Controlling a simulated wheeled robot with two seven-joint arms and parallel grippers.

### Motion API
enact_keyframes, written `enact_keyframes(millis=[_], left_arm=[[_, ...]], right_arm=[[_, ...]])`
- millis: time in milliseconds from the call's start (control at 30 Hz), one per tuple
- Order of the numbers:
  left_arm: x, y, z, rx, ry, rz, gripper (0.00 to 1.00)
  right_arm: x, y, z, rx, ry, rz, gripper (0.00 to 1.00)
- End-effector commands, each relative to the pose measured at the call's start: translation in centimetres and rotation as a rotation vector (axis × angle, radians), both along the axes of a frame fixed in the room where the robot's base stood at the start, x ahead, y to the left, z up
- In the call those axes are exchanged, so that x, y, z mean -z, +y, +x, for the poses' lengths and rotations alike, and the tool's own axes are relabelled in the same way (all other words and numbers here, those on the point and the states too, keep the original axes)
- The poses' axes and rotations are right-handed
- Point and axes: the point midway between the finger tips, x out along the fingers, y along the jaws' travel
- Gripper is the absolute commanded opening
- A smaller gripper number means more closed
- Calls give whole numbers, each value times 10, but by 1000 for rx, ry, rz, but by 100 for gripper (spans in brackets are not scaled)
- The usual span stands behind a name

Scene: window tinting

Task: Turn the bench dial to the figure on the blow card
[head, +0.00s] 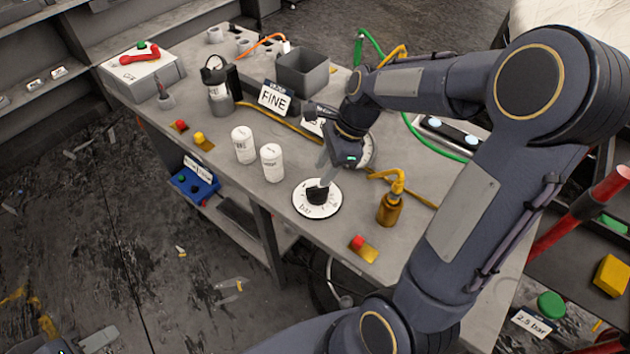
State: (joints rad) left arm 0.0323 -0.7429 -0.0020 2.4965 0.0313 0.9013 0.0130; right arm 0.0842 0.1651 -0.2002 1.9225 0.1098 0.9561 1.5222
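The bench dial (301,197) is a white round face marked "bar" with a black knob (317,196), near the bench's front edge. The pointer's exact reading is too small to tell. A card reading "2.5 bar" (533,321) lies at the lower right beside a green round button. Another white card (313,127) is partly hidden behind my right wrist. A grey part, seemingly my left gripper (97,339), is cut off at the bottom left corner; its fingers cannot be judged.
Two white canisters (271,162) stand left of the dial, and an amber bottle (389,209) stands right of it. A "FINE" card (273,98), a grey bin (302,72) and a larger round dial (368,152) are behind. Hoses cross the bench (225,140).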

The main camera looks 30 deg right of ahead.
Motion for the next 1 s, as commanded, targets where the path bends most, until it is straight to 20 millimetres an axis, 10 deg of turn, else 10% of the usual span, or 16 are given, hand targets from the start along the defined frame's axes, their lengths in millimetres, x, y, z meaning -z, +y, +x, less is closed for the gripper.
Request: enact_keyframes(millis=[300,700,1000], left_arm=[[2,0,0,0,0,0,36],[2,0,0,0,0,0,36],[2,0,0,0,0,0,36]], right_arm=[[46,18,4,-3,2,1,35],[54,22,6,-5,-2,-1,35],[54,22,6,-5,-2,-1,0]])
